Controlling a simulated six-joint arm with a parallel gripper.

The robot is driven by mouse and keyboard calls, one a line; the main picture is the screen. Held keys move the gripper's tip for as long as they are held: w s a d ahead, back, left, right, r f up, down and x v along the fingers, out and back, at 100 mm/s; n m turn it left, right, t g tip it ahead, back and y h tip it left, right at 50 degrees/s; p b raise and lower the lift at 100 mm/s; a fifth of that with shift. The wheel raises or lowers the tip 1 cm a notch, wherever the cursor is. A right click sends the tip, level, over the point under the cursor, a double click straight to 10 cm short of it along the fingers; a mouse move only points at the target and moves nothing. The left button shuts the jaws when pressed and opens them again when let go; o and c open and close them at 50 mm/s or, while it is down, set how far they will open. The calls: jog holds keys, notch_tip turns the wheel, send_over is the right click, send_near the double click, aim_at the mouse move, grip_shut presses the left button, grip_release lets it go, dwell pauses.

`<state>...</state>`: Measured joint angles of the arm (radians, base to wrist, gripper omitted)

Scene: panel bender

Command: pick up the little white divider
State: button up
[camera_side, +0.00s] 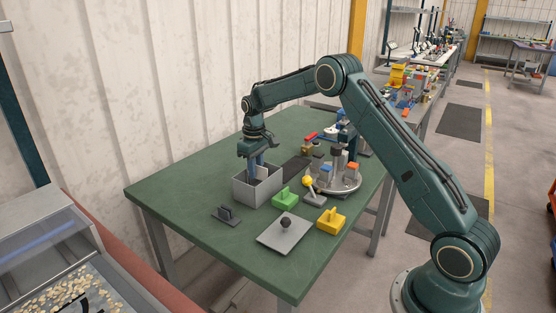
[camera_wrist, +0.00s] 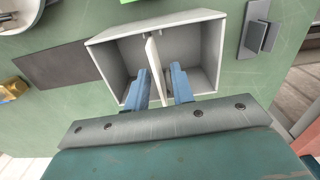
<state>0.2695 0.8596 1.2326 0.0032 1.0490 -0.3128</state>
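The white divider (camera_wrist: 153,62) stands upright as a thin wall across the middle of an open light grey box (camera_wrist: 207,58), splitting it into two compartments. The box (camera_side: 250,189) stands on the green table in the side view, where its walls hide the divider. My gripper (camera_wrist: 160,82) is open, with its blue fingers reaching down into the box. In the wrist view one finger is on each side of the divider, with gaps visible between fingers and divider. In the side view my gripper (camera_side: 257,170) points down into the box. The fingertips' exact depth is unclear.
A dark grey bracket (camera_side: 227,215) lies left of the box. A green block (camera_side: 285,199), a knobbed grey plate (camera_side: 280,238) and a yellow block (camera_side: 331,222) lie in front and right. A round loaded stand (camera_side: 340,187) is farther right. The table's near left is clear.

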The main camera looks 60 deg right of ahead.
grip_shut()
jog(key=shift+r, duration=0.15)
notch_tip(320, 180, up, 20)
dwell(0.8)
jog(key=shift+f, duration=0.2)
notch_tip(320, 180, down, 14)
jog(key=shift+f, duration=0.25)
jog(key=shift+s+f, duration=0.15)
jog(key=shift+f, duration=0.5)
